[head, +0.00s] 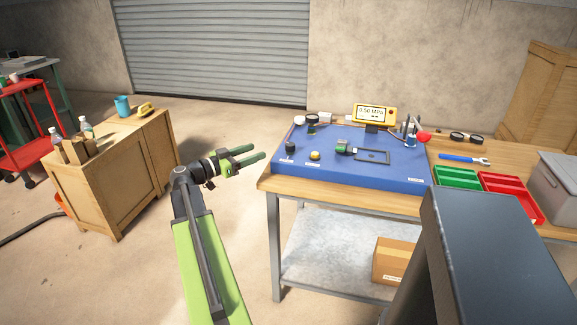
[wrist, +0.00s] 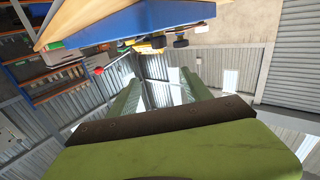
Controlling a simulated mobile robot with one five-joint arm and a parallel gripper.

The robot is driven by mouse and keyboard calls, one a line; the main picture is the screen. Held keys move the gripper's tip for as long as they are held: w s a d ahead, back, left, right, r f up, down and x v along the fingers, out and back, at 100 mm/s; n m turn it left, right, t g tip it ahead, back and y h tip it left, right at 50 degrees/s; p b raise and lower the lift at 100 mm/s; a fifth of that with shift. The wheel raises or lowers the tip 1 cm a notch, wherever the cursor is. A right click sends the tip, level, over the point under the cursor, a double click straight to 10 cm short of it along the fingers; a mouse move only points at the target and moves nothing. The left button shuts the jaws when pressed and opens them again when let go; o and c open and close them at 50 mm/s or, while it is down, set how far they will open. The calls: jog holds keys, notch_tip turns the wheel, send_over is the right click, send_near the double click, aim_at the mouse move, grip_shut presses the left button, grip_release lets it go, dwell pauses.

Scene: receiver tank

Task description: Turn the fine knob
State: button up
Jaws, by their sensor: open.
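A blue panel (head: 325,181) lies on a wooden workbench (head: 275,183) and carries several small parts. I cannot read the labels to tell which is the fine knob. A yellow gauge (head: 374,112) reads about 0.50 MPa. My gripper (head: 262,156) is open and empty, in the air just left of the panel. In the wrist view, the blue panel (wrist: 140,22) appears tilted at the top, beyond the green fingers (wrist: 160,88).
A red-balled lever (head: 424,136) stands at the panel's back right. A wooden cabinet (head: 120,190) stands left. The floor between is open.

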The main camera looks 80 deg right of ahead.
aim_at(286, 148)
jog(key=f+x, duration=0.1)
jog(key=x, duration=0.4)
jog(key=f+b+x, duration=0.1)
jog(key=x, duration=0.4)
jog(key=f+x, duration=0.1)
jog(key=x, duration=0.5)
jog(key=shift+w+d+f, duration=0.1)
jog(key=shift+d+f, duration=0.15)
jog(key=shift+w, duration=0.1)
grip_shut()
